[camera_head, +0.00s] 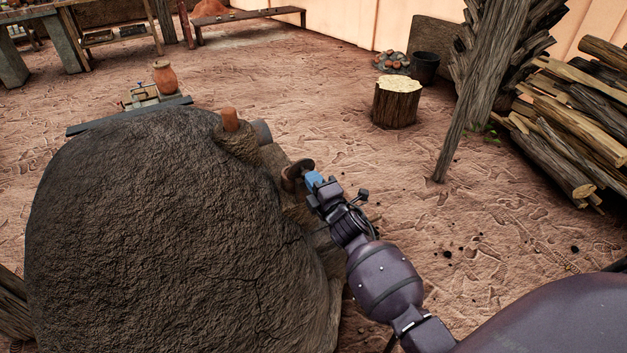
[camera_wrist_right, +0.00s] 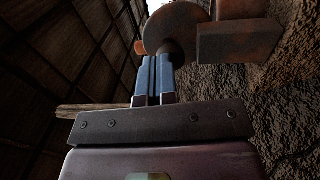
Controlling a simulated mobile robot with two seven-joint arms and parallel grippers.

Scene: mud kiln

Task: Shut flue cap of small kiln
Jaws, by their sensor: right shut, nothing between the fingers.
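The small kiln (camera_head: 150,230) is a dark mud dome filling the left of the head view. A dark brown rounded piece, which looks like the flue cap (camera_head: 293,175), sits at its right side. My right gripper (camera_head: 313,180) is at this piece, with blue fingers shut and nothing between them. In the right wrist view, the fingertips (camera_wrist_right: 159,58) overlap the lower edge of a reddish-brown round disc (camera_wrist_right: 170,25), which seems to be the cap. I cannot tell whether they touch it. A brown block (camera_wrist_right: 238,40) stands right of the disc. My left gripper is not in view.
An orange clay stub (camera_head: 230,119) and a grey round end (camera_head: 262,131) stand at the kiln's back right edge. A tree stump (camera_head: 397,104), a wooden post (camera_head: 470,105) and stacked logs (camera_head: 575,130) are farther right.

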